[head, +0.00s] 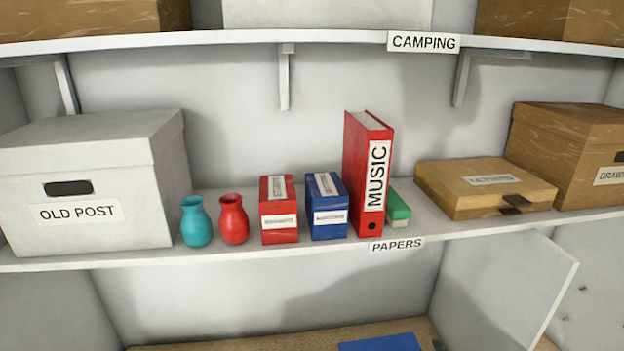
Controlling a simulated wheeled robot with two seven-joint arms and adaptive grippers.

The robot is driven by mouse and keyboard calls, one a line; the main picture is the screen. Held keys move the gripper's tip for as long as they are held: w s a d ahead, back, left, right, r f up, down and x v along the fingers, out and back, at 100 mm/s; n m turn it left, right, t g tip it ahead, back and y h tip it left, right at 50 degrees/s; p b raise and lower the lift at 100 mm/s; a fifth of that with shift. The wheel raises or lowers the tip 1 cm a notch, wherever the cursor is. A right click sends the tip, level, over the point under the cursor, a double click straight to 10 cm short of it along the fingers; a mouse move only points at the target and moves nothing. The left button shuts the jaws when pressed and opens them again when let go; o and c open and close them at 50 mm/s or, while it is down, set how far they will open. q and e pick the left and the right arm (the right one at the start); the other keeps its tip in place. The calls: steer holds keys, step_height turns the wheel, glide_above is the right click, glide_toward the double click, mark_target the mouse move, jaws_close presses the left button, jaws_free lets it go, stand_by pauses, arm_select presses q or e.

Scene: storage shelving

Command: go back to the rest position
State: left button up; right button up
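Neither of my grippers nor either arm shows in the head view. The view faces a white shelf (290,250) labelled PAPERS. On it stand a teal vase (195,222) and a red vase (233,219), side by side and upright. To their right are a small red box (279,236) and a small blue box (328,217), both with white labels. A tall red binder (362,165) marked MUSIC stands upright right of the blue box. A green and white object (398,207) is partly hidden behind the binder.
A white OLD POST box (120,165) fills the shelf's left end. A flat wooden case (470,205) and a brown box (565,140) are on the right. An upper CAMPING shelf (300,38) overhangs. Below, a blue item (380,343) lies beside a white upright panel (505,290).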

steer(key=s+d+f+m+g+h, duration=0.2)
steer(key=s+d+f+m+g, duration=0.3)
steer(key=f, duration=0.6)
steer(key=s+a+f+m+g+y, duration=0.1)
steer(key=s+f+m+g, duration=0.25)
steer(key=s+f, duration=0.65)
steer(key=s+f+m+g+y, duration=0.1)
steer(key=s+f+m+g, duration=0.35)
steer(key=s, duration=0.95)
step_height(320, 180, down, 36)
steer(key=s+a+n+g+b, duration=0.1)
steer(key=n+g+b, duration=0.15)
steer(key=b, duration=0.25)
steer(key=s+f+b, duration=0.4)
steer(key=s+f, duration=1.5)
steer(key=f, duration=0.4)
steer(key=shift+s+n+g+b, duration=0.35)
steer(key=shift+s+n, duration=0.05)
steer(key=shift+n, duration=0.05)
steer(key=shift+a, duration=0.1)
